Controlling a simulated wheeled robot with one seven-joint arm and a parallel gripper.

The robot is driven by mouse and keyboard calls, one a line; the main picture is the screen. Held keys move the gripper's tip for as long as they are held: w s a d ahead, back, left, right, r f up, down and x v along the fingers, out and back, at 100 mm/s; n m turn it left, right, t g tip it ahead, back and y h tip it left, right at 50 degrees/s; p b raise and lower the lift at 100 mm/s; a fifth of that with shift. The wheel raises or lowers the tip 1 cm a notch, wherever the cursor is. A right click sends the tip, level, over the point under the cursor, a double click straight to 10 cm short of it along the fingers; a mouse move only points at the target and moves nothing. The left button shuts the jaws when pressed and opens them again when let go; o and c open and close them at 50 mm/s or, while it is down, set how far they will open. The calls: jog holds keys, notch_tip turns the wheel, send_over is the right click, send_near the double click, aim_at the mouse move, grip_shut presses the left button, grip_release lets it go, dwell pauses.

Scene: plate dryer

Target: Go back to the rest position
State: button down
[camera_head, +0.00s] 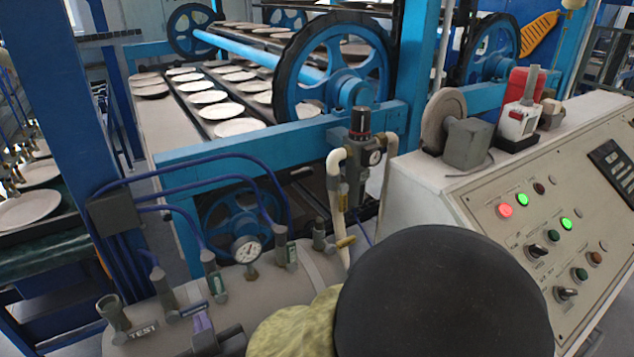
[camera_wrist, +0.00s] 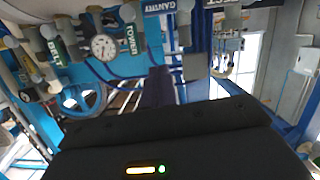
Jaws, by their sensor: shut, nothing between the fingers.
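My gripper (camera_wrist: 158,76) shows in the wrist view as a dark finger shape pointing up from a wide black body with a small lit strip. Its fingers are together, with nothing seen between them. The wrist view is upside down, and the tank fittings hang along its top.
A grey tank with labelled valves (camera_head: 215,283) and a pressure gauge (camera_head: 246,249) stands at the lower left. A control panel (camera_head: 555,235) with lit buttons is on the right. A blue-framed conveyor (camera_head: 240,138) carries pale plates (camera_head: 239,127) behind. A filter regulator (camera_head: 358,150) stands between.

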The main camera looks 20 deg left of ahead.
jog(key=w+d+f+m+h, duration=0.2)
jog(key=w+d+h, duration=0.1)
jog(key=w+d, duration=0.5)
jog(key=w+d+f+m+g+h, duration=0.2)
jog(key=w+d+h, duration=0.15)
jog(key=d, duration=0.75)
jog(key=w+d+f+m+g+h, duration=0.2)
jog(key=w+d+f+m, duration=0.15)
jog(key=d, duration=0.75)
jog(key=s+d+m+g+h, duration=0.3)
jog(key=s+d+g, duration=0.15)
jog(key=d, duration=0.95)
notch_tip(320, 180, up, 13)
jog(key=p, duration=1.3)
jog(key=shift+s+f+t, duration=0.2)
jog(key=shift+s+t, duration=0.15)
